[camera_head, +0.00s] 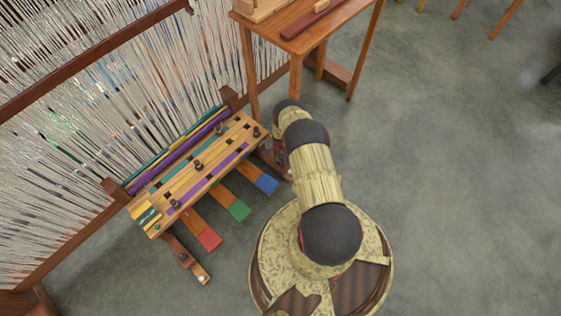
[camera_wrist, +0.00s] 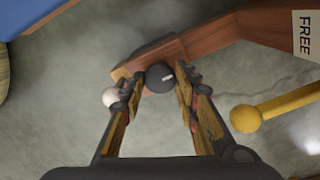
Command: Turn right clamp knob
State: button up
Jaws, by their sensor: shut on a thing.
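The black clamp knob (camera_wrist: 159,78) with a short white mark sits on a brown wooden foot (camera_wrist: 202,37) in the wrist view. My gripper (camera_wrist: 161,90) has one finger on each side of the knob and is shut on it. In the head view my gripper (camera_head: 279,152) is low beside the right end of the loom's bench, and my arm hides most of the knob there. A similar foot (camera_head: 190,266) with a dark knob shows at the bench's left end.
A white ball (camera_wrist: 110,97) is close by the left finger. A yellow round-ended rod (camera_wrist: 245,119) and a FREE label (camera_wrist: 306,34) are at the right. Coloured pedals (camera_head: 238,210) lie left of my arm; a wooden table (camera_head: 297,57) stands behind. Open floor is at the right.

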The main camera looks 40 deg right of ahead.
jog(key=o, duration=1.2)
jog(key=shift+c, duration=0.2)
jog(key=shift+r, duration=0.1)
notch_tip(320, 180, up, 12)
dwell(0.5)
